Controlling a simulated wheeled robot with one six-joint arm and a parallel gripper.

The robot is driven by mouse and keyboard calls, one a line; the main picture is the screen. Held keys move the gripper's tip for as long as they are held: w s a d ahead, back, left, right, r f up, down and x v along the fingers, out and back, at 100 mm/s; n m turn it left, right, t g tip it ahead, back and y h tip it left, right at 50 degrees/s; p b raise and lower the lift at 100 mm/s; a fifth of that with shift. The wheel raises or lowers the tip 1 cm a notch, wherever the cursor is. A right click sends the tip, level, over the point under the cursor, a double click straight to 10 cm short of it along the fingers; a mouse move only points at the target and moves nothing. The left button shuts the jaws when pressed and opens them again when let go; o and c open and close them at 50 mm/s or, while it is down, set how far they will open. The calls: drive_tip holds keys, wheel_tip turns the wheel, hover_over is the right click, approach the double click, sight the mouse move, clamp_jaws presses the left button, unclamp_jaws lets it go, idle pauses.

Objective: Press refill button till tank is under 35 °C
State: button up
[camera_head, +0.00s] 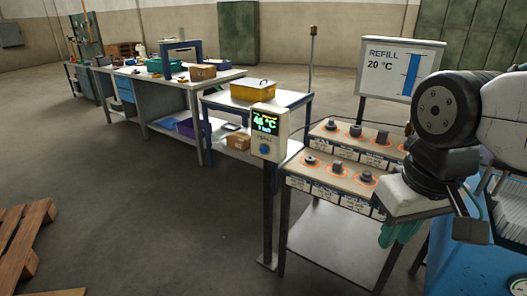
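A grey post-mounted box (269,133) stands left of the billet table. Its small screen (265,122) shows a green reading in the forties °C; the last digit is hard to read. A round blue button (263,149) sits below the screen. A white sign (398,68) behind the table reads "REFILL 20 °C" beside a blue vertical bar. My gripper (435,222) is at the right, pointing down over the table's right end, well apart from the blue button. Its fingers are partly hidden, so its opening is unclear. No thing is clearly recognisable as the tank.
The two-level table (335,272) holds several dark metal pieces in orange-ringed spots with labels. A blue surface (450,262) fills the lower right. A yellow bin (253,90) and workbenches stand behind left. A wooden pallet (22,235) lies left. The middle floor is clear.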

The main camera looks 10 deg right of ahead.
clamp_jaws()
idle(1.5)
